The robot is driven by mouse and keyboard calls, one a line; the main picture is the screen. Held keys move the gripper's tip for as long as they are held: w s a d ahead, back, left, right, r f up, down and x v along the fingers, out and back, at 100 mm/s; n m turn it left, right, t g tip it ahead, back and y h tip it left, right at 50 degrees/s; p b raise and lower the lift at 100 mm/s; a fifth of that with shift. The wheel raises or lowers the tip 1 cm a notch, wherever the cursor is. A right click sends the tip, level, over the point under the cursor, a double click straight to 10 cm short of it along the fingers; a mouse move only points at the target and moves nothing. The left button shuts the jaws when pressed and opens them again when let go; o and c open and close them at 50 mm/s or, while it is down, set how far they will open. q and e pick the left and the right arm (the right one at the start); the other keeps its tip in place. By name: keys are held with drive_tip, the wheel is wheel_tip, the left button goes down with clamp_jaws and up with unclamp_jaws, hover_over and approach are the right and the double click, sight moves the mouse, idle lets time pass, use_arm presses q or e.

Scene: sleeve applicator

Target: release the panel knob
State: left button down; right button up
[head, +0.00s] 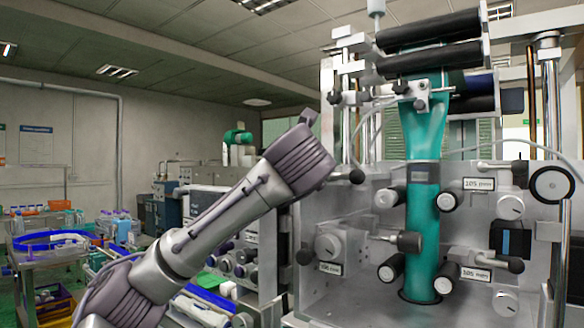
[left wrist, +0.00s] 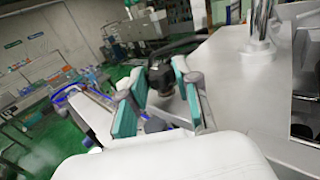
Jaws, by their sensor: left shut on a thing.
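The panel knob (left wrist: 160,76), dark and rounded, sits between the teal-padded fingers of my left gripper (left wrist: 159,82) in the left wrist view. The gripper is shut on it, and the pads partly cover its sides. A grey metal surface of the machine lies just right of the fingers. In the head view my left arm reaches up from the lower left, but its gripper is not visible there. My right gripper is in neither view.
The grey machine panel (head: 345,215) carries several dials, rollers and black knobs. A teal sleeve (head: 423,230) runs down through it. A cluttered bench (head: 45,250) stands at the far left.

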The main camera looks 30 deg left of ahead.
use_arm(q)
drive_tip(key=shift+w+f, duration=0.1)
drive_tip(key=shift+f, duration=0.15)
drive_tip(key=c, duration=0.8)
unclamp_jaws()
drive_tip(key=shift+r, duration=0.1)
wheel_tip(320, 180, up, 10)
